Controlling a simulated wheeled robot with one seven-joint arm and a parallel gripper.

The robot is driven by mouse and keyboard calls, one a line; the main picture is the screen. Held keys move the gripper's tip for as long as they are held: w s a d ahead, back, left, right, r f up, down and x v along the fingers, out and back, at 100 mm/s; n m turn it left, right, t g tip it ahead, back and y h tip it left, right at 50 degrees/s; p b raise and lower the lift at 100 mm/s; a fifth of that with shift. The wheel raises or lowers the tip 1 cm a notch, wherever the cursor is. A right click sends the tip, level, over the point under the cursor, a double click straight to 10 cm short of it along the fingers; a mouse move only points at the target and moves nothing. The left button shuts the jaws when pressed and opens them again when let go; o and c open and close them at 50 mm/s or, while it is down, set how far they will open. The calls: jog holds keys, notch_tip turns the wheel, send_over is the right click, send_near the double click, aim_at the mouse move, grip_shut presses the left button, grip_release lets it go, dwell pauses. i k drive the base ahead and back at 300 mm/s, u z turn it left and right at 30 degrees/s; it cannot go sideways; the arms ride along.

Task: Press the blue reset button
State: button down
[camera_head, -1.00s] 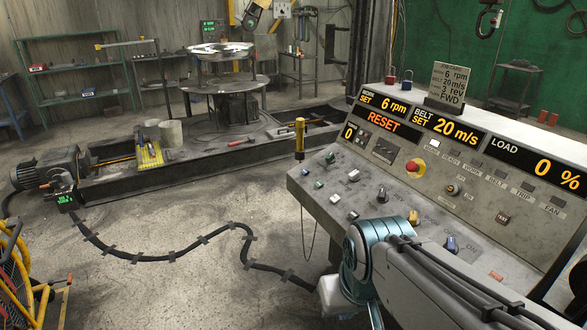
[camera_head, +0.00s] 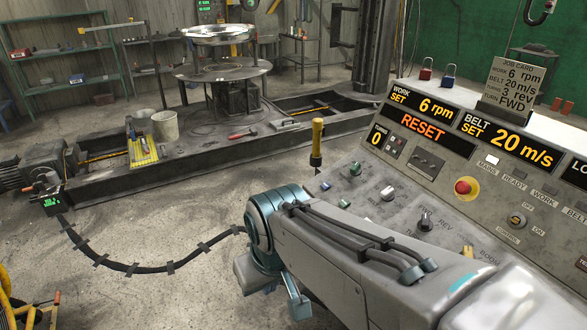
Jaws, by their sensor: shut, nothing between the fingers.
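A small blue button (camera_head: 326,185) sits near the left edge of the sloped grey control console (camera_head: 405,215), below and right of a yellow-handled post. I take it for the reset button; its label is too small to read. The orange display (camera_head: 423,128) above reads RESET. My arm's grey link and teal joint cover the console's lower left part.
A green button (camera_head: 355,168), a white knob (camera_head: 388,193), a black knob (camera_head: 425,220) and a red stop button (camera_head: 466,188) share the panel. The yellow-handled post (camera_head: 317,145) stands at its left edge. A black cable (camera_head: 140,268) crosses the otherwise open floor.

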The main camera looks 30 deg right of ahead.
aim_at(325, 186)
jog(key=z, duration=0.5)
jog(key=i, duration=0.95)
jog(key=z, duration=0.65)
